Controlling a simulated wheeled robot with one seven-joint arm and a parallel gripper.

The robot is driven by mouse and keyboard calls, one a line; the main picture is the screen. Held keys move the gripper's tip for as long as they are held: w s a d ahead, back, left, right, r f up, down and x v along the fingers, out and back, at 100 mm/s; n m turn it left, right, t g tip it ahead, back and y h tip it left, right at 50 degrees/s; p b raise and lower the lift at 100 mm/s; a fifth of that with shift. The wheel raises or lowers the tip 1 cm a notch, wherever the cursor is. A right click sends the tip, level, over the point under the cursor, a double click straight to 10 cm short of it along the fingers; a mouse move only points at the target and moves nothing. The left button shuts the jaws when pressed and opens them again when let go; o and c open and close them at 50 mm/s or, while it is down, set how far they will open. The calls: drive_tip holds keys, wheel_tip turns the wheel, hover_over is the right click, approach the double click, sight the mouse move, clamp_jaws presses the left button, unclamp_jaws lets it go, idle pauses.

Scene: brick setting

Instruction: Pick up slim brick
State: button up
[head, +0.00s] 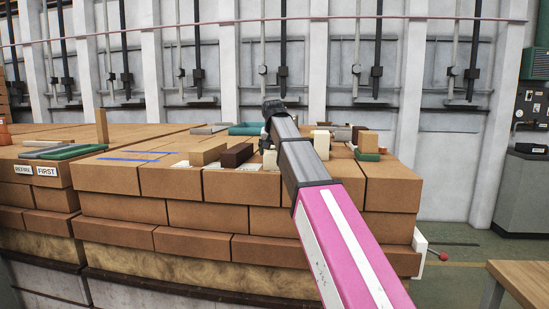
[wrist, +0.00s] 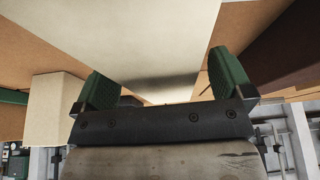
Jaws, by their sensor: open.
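My gripper (wrist: 165,88) is open in the wrist view, with its two green-padded fingers apart. A pale cream brick (wrist: 150,40) lies in the gap between them and reaches up out of the picture; whether the pads touch it I cannot tell. In the head view, a cream brick (head: 270,160) stands beside the dark end of my arm, on top of the brick stack; my arm hides most of the gripper there. Which brick is the slim one I cannot tell for sure.
A cream block (wrist: 58,105) stands just left of my fingers, and a dark brown brick (wrist: 278,50) is to the right. In the head view, a tan brick (head: 208,152) and several small bricks crowd the stack top (head: 105,178). A wooden table (head: 525,278) stands at lower right.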

drive_tip(key=c, duration=1.2)
drive_tip(key=shift+c, duration=1)
drive_tip(key=shift+r, duration=0.15)
